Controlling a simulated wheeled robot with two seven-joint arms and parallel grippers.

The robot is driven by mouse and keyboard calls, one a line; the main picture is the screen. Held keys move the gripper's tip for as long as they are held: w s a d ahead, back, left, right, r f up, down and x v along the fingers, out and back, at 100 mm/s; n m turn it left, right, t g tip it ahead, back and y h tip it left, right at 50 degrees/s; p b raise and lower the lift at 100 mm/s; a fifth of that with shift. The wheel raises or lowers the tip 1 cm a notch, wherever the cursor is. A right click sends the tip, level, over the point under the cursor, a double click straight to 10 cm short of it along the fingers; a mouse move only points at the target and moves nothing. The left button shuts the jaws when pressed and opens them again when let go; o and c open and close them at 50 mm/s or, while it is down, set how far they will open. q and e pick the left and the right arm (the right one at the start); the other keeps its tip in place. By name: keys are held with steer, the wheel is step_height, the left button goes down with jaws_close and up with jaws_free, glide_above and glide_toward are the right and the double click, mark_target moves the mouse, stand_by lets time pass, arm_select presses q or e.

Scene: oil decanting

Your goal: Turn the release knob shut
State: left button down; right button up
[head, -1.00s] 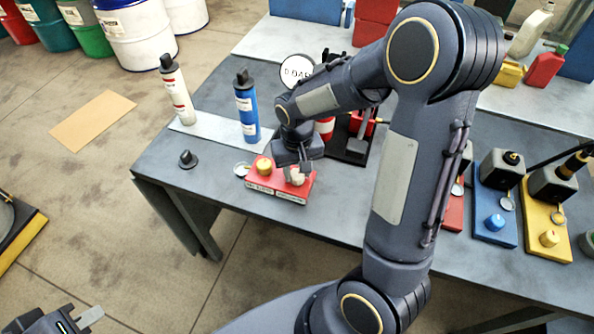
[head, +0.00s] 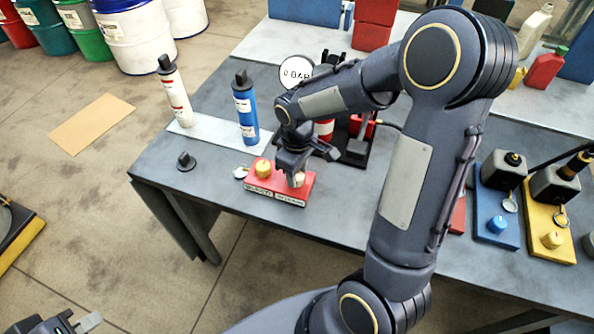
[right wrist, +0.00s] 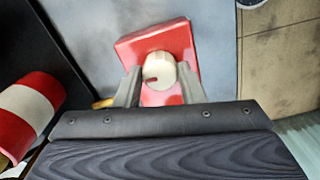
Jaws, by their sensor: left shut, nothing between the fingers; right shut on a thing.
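The red block (head: 279,184) sits near the table's front left edge. It carries a yellow knob (head: 263,168) on the left and a cream release knob (head: 299,181) on the right. In the right wrist view the cream knob (right wrist: 159,70) shows a small dark red mark on its top. My right gripper (head: 295,180) points down over the block and is shut on the cream knob; one finger stands on each side of it in the right wrist view. My left gripper (head: 88,322) is shut and empty at the lower left, away from the table.
A blue bottle (head: 246,110) and a white bottle (head: 174,92) stand on a pale strip behind the block. A round gauge (head: 296,72) and a red-and-white cylinder (right wrist: 27,107) stand close to my right arm. A black cap (head: 186,161) lies to the left.

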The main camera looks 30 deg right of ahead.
stand_by(0.4)
steer(key=o, duration=1)
step_height(320, 180, up, 8)
steer(key=shift+f, duration=0.15)
